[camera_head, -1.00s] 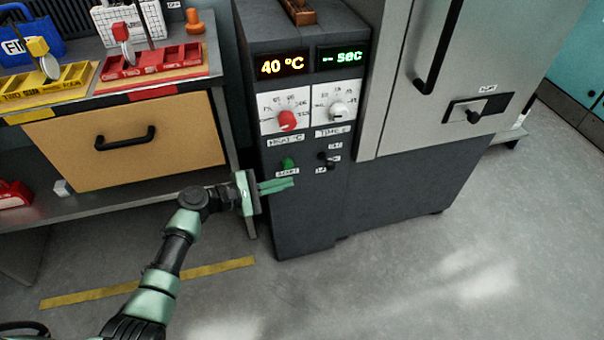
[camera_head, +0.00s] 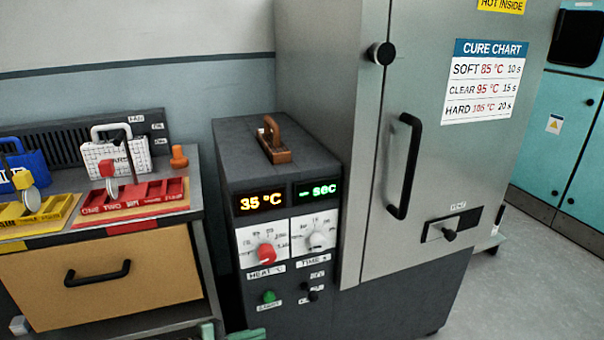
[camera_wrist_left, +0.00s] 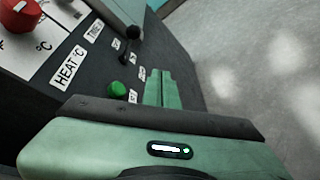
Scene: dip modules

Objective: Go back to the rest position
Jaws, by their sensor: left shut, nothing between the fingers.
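My left gripper (camera_head: 246,334) shows only as a pale green sliver at the bottom edge of the head view, in front of the lower part of the dark control cabinet (camera_head: 225,170). In the left wrist view its two green fingers (camera_wrist_left: 163,90) are together with nothing between them. They appear close to the green start button (camera_wrist_left: 115,88), beside it in the picture; I cannot tell the gap. My right gripper is in neither view.
The cabinet's display (camera_head: 260,202) reads 35 °C, above a red heat knob (camera_head: 267,254) and a white time knob (camera_head: 318,240). A closed grey oven door (camera_head: 450,150) stands at right. A bench drawer (camera_head: 150,280) is at left. Floor (camera_head: 510,290) is clear at right.

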